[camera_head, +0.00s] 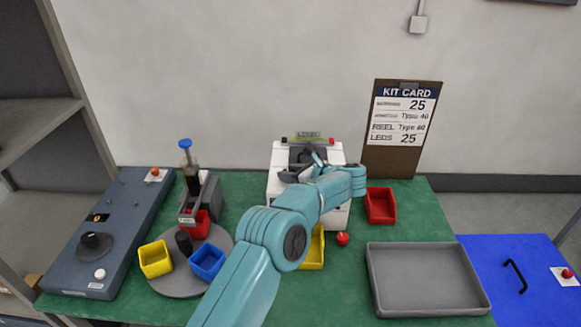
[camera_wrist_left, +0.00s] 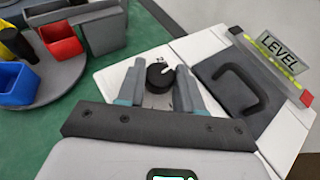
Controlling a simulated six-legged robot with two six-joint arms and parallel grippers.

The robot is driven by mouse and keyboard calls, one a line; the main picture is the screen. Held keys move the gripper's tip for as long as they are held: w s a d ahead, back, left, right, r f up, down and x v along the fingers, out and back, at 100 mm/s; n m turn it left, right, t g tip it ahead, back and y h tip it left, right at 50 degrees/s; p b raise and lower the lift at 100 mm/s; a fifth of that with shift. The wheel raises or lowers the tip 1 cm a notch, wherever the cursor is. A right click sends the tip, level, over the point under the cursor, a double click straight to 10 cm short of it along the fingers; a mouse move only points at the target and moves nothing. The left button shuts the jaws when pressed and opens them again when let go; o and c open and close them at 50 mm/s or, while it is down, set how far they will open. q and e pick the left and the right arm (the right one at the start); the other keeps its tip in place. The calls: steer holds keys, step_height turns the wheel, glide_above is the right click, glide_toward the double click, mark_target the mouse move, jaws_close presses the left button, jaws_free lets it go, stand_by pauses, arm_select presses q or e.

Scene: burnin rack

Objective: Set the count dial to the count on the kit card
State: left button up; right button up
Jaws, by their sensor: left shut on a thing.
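The kit card (camera_head: 399,118) hangs on a clipboard on the wall; its lines read 25, Type 40, Reel Type 80 and LEDs 25, the first label being hard to read. A black round dial (camera_wrist_left: 160,76) with a white pointer mark sits on the white machine, and its scale is mostly hidden. My left gripper (camera_wrist_left: 158,84) has its two fingers on either side of this dial and is shut on it. In the head view my left gripper (camera_head: 298,172) is over the white machine (camera_head: 283,150), and my arm hides the dial. My right gripper is not in view.
A lid with a dark handle (camera_wrist_left: 240,90) and a LEVEL gauge (camera_wrist_left: 278,48) are close beside the gripper. A round turntable (camera_head: 180,283) with coloured bins stands left. A blue-grey panel (camera_head: 125,215) has another dark knob. A grey tray (camera_head: 425,278) lies empty at right.

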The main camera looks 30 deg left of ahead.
arm_select(q)
steer(key=shift+r, duration=0.1)
stand_by(0.4)
steer(key=o, duration=1)
steer(key=shift+d, duration=0.15)
steer(key=shift+o, duration=0.2)
steer(key=shift+d, duration=0.1)
steer(key=b+v, duration=0.2)
steer(key=v, duration=1.4)
steer(key=shift+w+d, duration=0.1)
steer(key=shift+c, duration=0.2)
